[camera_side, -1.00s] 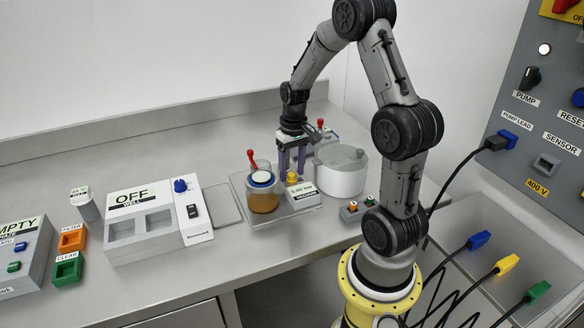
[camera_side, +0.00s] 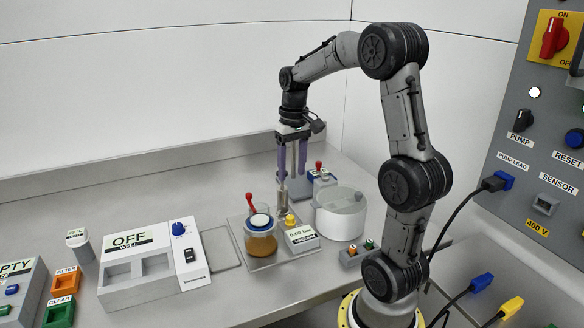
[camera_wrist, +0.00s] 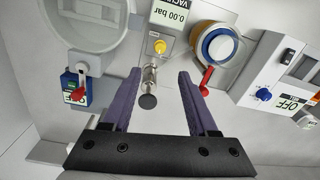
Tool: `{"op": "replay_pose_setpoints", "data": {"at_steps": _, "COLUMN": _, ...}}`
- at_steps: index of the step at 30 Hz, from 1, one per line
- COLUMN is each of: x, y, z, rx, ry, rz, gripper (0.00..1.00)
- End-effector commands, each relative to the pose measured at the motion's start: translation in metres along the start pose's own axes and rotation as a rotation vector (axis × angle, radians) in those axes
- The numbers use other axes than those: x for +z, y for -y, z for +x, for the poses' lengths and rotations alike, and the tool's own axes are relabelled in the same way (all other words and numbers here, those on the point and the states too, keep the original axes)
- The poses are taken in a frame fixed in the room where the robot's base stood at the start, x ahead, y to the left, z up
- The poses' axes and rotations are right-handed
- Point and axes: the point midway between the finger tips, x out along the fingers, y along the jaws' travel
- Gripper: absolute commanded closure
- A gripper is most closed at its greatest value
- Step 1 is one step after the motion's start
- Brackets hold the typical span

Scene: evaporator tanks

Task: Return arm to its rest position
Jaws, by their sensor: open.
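My gripper (camera_side: 292,178) has two purple fingers and points down above the steel bench, over the area behind the vacuum gauge. In the wrist view my gripper (camera_wrist: 160,95) is open, with its fingers apart and nothing held. A small metal cylinder (camera_wrist: 149,85) with a dark end shows between the fingers in that view, below them; it does not look gripped. The vacuum gauge (camera_side: 302,239) reads 0.00 bar and has a yellow knob (camera_side: 290,220). My arm is raised, with its elbow high.
A jar of amber liquid (camera_side: 261,243) with a red-handled valve stands left of the gauge. A white round tank (camera_side: 340,222) stands right of it. A heating unit marked OFF (camera_side: 140,270) sits further left. A control panel (camera_side: 500,110) with a plugged cable is at the right.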

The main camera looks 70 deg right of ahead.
Motion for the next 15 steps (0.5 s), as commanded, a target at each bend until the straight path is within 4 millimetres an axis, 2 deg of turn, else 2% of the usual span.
{"op": "replay_pose_setpoints", "data": {"at_steps": 15, "x": -0.0001, "y": 0.0048, "z": -0.0014, "rx": 0.000, "ry": -0.002, "rz": -0.013, "gripper": 0.41}}
